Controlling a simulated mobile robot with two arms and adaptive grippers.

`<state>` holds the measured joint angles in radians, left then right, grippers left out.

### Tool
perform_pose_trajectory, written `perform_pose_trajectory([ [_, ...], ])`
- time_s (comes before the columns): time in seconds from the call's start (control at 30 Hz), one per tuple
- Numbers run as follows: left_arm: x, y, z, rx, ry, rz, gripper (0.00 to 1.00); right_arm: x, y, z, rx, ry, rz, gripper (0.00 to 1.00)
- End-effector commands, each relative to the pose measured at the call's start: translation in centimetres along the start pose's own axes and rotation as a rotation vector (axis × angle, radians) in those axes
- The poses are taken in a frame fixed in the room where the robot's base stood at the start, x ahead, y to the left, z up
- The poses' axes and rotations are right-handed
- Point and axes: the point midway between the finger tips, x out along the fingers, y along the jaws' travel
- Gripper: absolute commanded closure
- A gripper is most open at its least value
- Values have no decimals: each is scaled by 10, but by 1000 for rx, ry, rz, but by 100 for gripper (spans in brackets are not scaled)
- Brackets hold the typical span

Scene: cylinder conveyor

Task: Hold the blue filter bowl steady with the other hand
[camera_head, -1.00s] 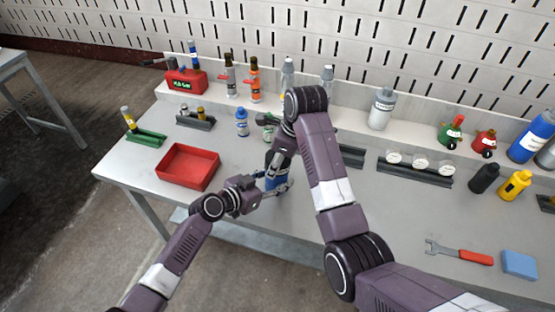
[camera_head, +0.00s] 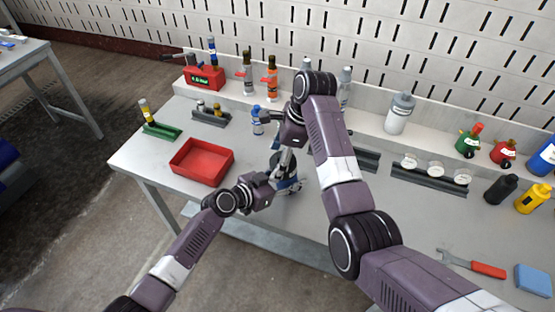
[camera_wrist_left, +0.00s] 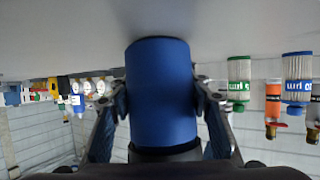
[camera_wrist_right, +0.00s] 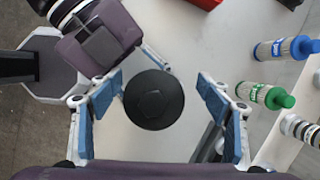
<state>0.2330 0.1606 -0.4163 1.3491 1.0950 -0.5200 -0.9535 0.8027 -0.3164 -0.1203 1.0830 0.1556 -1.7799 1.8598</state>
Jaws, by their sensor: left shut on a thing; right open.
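The blue filter bowl (camera_wrist_left: 160,90) is a plain blue cylinder. In the left wrist view it stands between the two fingers of my left gripper (camera_wrist_left: 161,110), which is shut on its sides. In the head view my left gripper (camera_head: 284,188) is at the bench's front part, and the bowl is mostly hidden by the grippers. In the right wrist view a round black cap (camera_wrist_right: 153,98) with a hexagonal top lies between the spread fingers of my right gripper (camera_wrist_right: 160,97). My right gripper is open above it, with gaps on both sides.
A red tray (camera_head: 202,163) lies left of the grippers on the bench. Blue (camera_wrist_right: 288,48) and green (camera_wrist_right: 265,95) filter cartridges are near the right gripper. A rack with gauges (camera_head: 430,175), a wrench (camera_head: 470,263) and a blue block (camera_head: 534,280) are to the right.

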Motion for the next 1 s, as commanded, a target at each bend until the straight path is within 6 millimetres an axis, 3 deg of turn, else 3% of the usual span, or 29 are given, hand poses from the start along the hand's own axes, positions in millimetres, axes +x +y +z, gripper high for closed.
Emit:
perform_pose_trajectory([
  [0.03,0,0,1,0,-1,0,85,1,13,48,-43,-56,17,29],
  [0.17,0,0,1,0,-2,-1,85,-8,12,43,-38,-51,15,29],
  [0.6,0,-1,1,1,-2,-2,85,-71,1,11,-10,-16,-3,29],
  [1.0,0,-1,2,1,-2,-3,85,-89,-3,5,-69,16,-27,29],
])
